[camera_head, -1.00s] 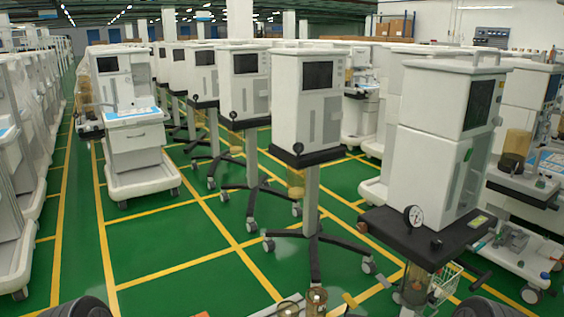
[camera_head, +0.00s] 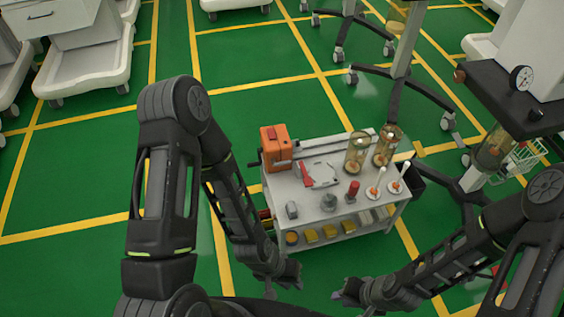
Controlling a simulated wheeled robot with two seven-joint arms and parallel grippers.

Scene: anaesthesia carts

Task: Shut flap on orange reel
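An orange box-like unit (camera_head: 276,149) stands at the back left corner of a small grey cart's top. It appears to be the orange reel; its flap is too small to make out. My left gripper (camera_head: 284,287) hangs in front of the cart's front left side, low in the picture, apart from the orange unit. My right gripper (camera_head: 350,303) is to the right of it, in front of the cart. Both look open, with spread fingers and nothing held.
The cart top (camera_head: 316,204) also bears a white device with red (camera_head: 318,174), two amber glass cylinders (camera_head: 357,154) and several small parts. Its lower shelf holds yellow blocks (camera_head: 311,236). A dark cart (camera_head: 505,100) with a gauge is at right.

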